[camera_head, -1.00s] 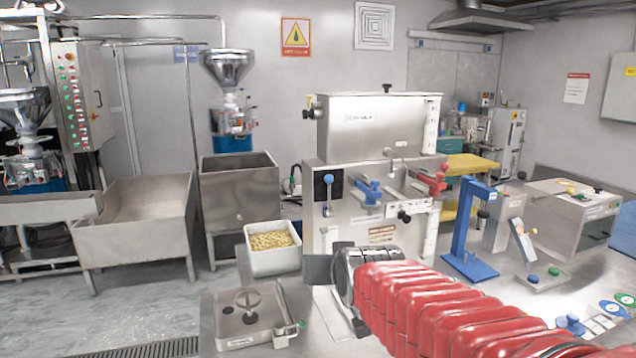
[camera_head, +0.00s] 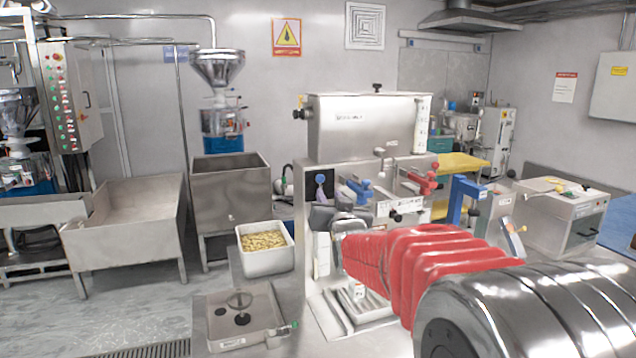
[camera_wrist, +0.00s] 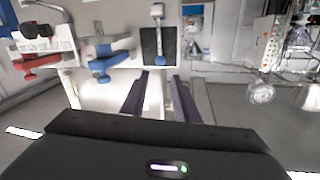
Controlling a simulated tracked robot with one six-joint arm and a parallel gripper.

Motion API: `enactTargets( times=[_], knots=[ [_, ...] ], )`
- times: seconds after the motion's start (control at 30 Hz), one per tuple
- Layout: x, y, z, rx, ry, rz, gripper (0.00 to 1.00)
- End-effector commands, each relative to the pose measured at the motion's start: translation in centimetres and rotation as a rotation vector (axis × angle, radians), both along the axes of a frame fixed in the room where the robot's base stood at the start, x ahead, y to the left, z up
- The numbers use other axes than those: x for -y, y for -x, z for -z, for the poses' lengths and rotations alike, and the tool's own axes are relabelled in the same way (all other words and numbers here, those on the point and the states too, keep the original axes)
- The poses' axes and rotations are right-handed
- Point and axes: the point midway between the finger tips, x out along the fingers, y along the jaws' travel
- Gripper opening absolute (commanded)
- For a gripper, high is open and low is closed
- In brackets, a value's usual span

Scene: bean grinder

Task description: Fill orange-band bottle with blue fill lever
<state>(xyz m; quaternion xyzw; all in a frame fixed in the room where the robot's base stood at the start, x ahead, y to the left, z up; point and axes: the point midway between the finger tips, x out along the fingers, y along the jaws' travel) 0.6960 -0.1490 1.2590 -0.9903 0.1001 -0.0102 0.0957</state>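The steel filling machine (camera_head: 365,130) stands in mid view. A lever with a blue ball knob (camera_head: 320,179) sits on its black panel; the knob also shows in the wrist view (camera_wrist: 160,61). A blue valve handle (camera_head: 356,188) is to its right, also in the wrist view (camera_wrist: 101,63). My gripper (camera_head: 325,208) is in front of the black panel. In the wrist view my gripper (camera_wrist: 161,80) is open and empty, its fingers pointing toward the ball knob, which appears between and beyond the tips. A small white container (camera_head: 358,291) with a reddish mark stands below my arm; an orange band cannot be made out.
A red valve handle (camera_head: 422,180) is right of the blue one. A white bin of beans (camera_head: 264,270) and a steel tray box (camera_head: 238,325) are at the left. A blue stand (camera_head: 460,200) is right, partly behind my arm.

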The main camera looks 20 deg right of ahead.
Motion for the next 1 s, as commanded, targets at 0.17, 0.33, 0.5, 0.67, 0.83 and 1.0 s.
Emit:
enactTargets(
  times=[0.17,0.33,0.5,0.67,0.83,1.0],
  knots=[
    [0.1,-0.4,0.0,-0.001,0.0,0.0,0.28],
    [0.3,-1.7,0.0,-0.001,0.0,-0.001,0.28],
    [0.7,-3.6,0.1,-0.001,0.0,-0.001,0.28],
    [1.1,-5.5,0.1,-0.003,-0.001,-0.001,0.28],
    [1.5,-7.4,0.1,-0.001,0.0,-0.001,0.28],
    [1.8,-9.4,0.1,-0.002,0.0,-0.001,0.28]
  ],
)
